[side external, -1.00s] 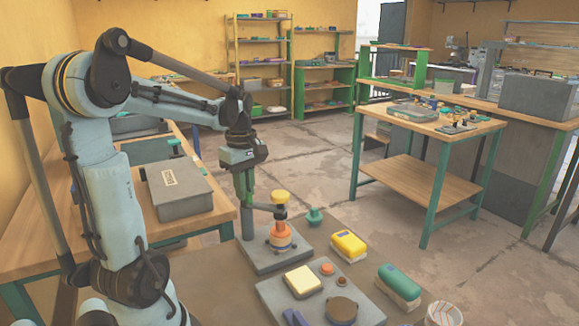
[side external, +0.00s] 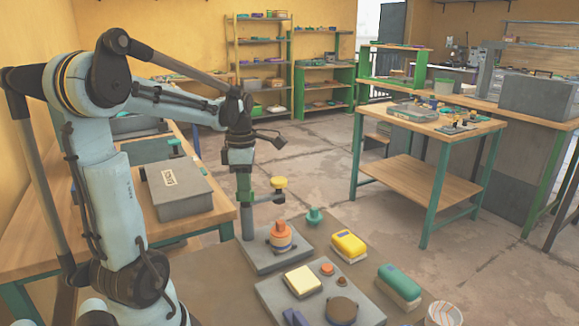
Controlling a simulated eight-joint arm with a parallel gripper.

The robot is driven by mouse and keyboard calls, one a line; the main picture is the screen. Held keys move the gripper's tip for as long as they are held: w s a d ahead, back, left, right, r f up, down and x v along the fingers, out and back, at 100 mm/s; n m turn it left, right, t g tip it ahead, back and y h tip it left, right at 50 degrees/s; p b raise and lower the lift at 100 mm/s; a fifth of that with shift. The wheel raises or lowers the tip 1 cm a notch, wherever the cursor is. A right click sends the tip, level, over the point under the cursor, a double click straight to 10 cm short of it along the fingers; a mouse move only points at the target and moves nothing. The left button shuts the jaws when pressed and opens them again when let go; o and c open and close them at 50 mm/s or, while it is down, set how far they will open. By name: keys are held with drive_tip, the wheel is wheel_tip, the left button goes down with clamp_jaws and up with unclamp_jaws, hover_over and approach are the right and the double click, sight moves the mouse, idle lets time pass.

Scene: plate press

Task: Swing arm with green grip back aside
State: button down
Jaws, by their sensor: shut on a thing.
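The press has a grey-green post (side external: 247,217) standing on a grey base plate (side external: 262,258). Its swing arm (side external: 266,199) reaches right from the post and carries a yellow knob (side external: 279,183) at its end. The green grip (side external: 249,184) shows as a small patch beside the post. My gripper (side external: 241,170) is at the top of the post by this grip and is shut on it; its fingertips are hard to make out. An orange stack (side external: 281,236) stands on the base plate, below and apart from the yellow knob.
A grey plate (side external: 272,290) with a cream block (side external: 302,281) lies in front. A green knobbed piece (side external: 315,216), a yellow brush-like block (side external: 348,246) and a green one (side external: 398,286) lie to the right. A grey case (side external: 180,192) sits on the left bench.

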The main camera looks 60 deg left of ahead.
drive_tip(key=n, duration=0.5)
drive_tip(key=shift+n, duration=0.3)
idle(0.4)
drive_tip(key=c, duration=1.1)
unclamp_jaws()
wheel_tip(320, 180, up, 12)
